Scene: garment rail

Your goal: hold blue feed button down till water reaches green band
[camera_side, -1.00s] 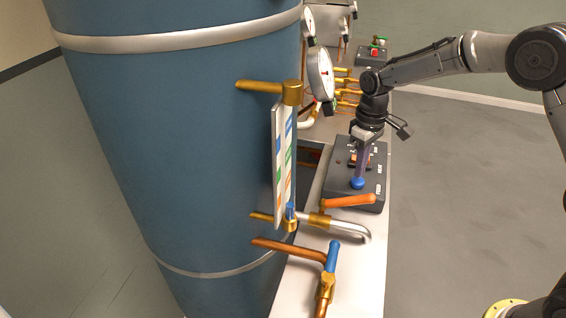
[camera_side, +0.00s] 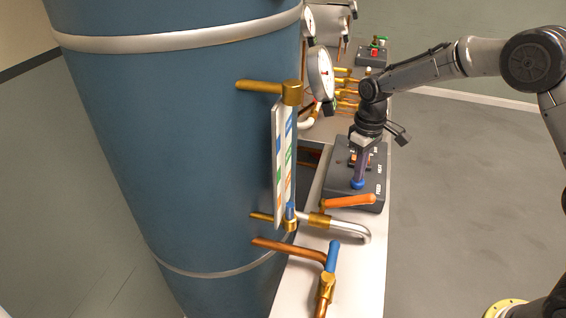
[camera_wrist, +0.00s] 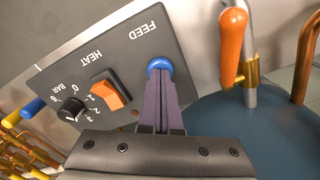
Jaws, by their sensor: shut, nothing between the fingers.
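The blue feed button (camera_side: 357,184) is on the dark control box; it also shows in the wrist view (camera_wrist: 160,64) beside the FEED label. My gripper (camera_side: 358,180) is shut and empty, pointing down, with its fingertips at the button and partly covering it. In the wrist view the fingertips (camera_wrist: 160,76) meet the button's near edge; how far it is pressed I cannot tell. The sight gauge (camera_side: 284,160) stands against the tank with blue, green and orange bands. Its green band (camera_side: 290,157) is about midway. Blue water (camera_side: 290,211) shows low in the tube, below that band.
The control box (camera_side: 342,195) also has an orange HEAT switch (camera_wrist: 110,90) and a black BAR knob (camera_wrist: 70,109). An orange-handled valve (camera_side: 348,201) is close in front of the button. The large blue tank (camera_side: 180,130) fills the left. A blue-handled valve (camera_side: 333,256) stands nearer.

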